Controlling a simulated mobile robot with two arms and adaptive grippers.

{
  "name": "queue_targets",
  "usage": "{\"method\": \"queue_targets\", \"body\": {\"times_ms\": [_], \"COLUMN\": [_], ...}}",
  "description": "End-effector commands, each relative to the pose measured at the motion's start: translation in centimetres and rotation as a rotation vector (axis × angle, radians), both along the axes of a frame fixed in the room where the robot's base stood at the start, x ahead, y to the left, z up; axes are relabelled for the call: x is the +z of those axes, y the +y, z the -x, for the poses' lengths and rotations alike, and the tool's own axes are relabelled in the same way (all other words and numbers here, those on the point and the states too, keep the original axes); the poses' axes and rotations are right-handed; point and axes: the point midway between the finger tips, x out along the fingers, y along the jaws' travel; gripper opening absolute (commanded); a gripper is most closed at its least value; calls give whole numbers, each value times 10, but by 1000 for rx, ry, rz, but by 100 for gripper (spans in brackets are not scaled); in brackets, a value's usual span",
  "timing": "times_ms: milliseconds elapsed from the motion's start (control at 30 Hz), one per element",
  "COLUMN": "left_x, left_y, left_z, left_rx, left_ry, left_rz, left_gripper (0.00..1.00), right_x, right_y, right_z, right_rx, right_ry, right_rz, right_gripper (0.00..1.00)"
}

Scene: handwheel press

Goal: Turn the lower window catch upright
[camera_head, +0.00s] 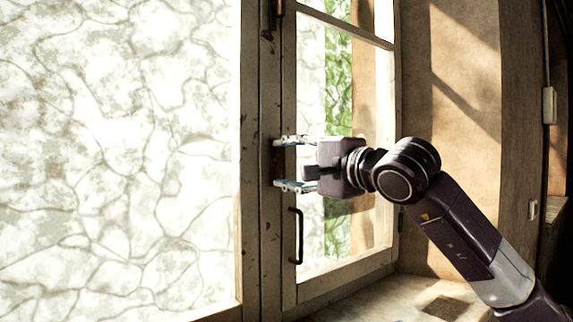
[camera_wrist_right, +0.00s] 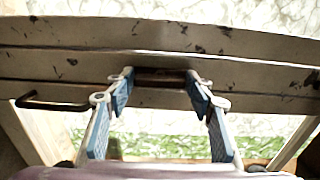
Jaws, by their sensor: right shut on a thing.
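The lower window catch (camera_wrist_right: 160,77) is a dark brown piece on the window frame, between my right gripper's fingertips. In the wrist view it lies along the length of the frame, its ends partly hidden by the fingertips. My right gripper (camera_head: 280,163) is at the frame in the head view, one finger above the other, shut on the catch. Its blue-and-grey fingers also show in the wrist view (camera_wrist_right: 160,84). The catch's exact tilt is hard to tell in the head view. My left gripper is not in view.
A dark curved pull handle (camera_head: 297,236) is on the frame below my right gripper. Another dark catch (camera_head: 268,20) is higher up. A large bright pane (camera_head: 120,150) fills the left. A sill (camera_head: 400,299) lies below, and a plaster wall (camera_head: 465,120) stands right.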

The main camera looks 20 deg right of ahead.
Motion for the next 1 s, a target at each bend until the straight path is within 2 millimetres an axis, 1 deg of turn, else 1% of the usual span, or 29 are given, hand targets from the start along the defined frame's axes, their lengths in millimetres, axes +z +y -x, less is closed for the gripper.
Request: {"method": "queue_targets", "body": {"times_ms": [67,100,233,267,533,667,767,1000], "left_x": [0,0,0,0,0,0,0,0], "left_y": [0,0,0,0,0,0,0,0], "left_z": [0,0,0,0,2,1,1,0], "left_rx": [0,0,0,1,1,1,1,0], "left_ry": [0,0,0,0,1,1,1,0], "left_rz": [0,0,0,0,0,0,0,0], "left_gripper": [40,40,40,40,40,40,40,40], "right_x": [0,0,-1,-1,0,0,0,0], "right_y": [0,0,0,0,0,-4,-10,-28], "right_z": [0,0,0,0,1,9,24,73], "right_rx": [0,0,0,0,0,-1,-2,-3], "right_ry": [-1,0,0,0,1,-1,-2,-2], "right_rz": [4,4,3,3,1,1,2,2], "right_gripper": [25,51,65,67,67,67,67,67]}}
